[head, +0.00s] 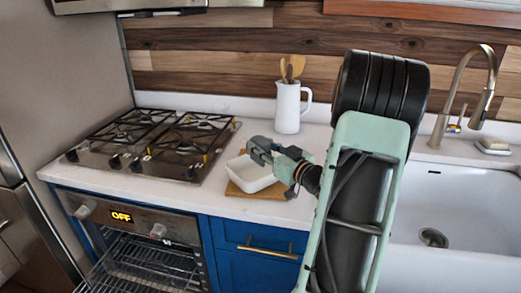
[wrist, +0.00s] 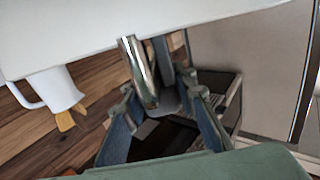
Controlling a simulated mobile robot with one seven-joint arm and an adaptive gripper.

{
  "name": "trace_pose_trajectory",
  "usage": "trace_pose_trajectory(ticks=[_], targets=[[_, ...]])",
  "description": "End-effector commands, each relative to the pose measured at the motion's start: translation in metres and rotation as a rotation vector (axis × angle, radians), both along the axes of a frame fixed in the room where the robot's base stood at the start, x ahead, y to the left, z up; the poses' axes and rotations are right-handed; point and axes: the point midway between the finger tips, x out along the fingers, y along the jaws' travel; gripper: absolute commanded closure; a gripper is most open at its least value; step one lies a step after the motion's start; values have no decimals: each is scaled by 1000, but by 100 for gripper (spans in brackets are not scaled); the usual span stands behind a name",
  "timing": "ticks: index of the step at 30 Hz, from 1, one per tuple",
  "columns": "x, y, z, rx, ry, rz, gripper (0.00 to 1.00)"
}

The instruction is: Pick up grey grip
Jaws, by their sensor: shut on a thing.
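My gripper (head: 268,152) is low over the counter, by the white dish, with its fingers pointing left in the head view. In the wrist view its two blue-grey fingers (wrist: 162,108) close in from both sides on the grey grip (wrist: 142,72), a shiny metallic, rod-like piece between them. The jaws are shut on it. In the head view the grip is hard to tell apart from the grey fingers. I cannot tell whether it still touches the dish or board.
The white dish (head: 246,174) sits on a wooden board (head: 235,190) near the counter's front edge. A gas hob (head: 150,145) lies left, above an open oven (head: 145,262). A white jug (head: 287,106) with wooden utensils stands behind. The sink (head: 455,205) is right.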

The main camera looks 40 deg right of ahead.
Motion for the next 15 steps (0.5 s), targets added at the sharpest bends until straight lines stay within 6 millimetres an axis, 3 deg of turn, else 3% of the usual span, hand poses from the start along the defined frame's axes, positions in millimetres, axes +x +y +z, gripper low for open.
trace_pose_trajectory(ticks=[10,15], targets=[[0,0,3,-1,-1,0,99],[0,0,16,-4,-2,1,99]])
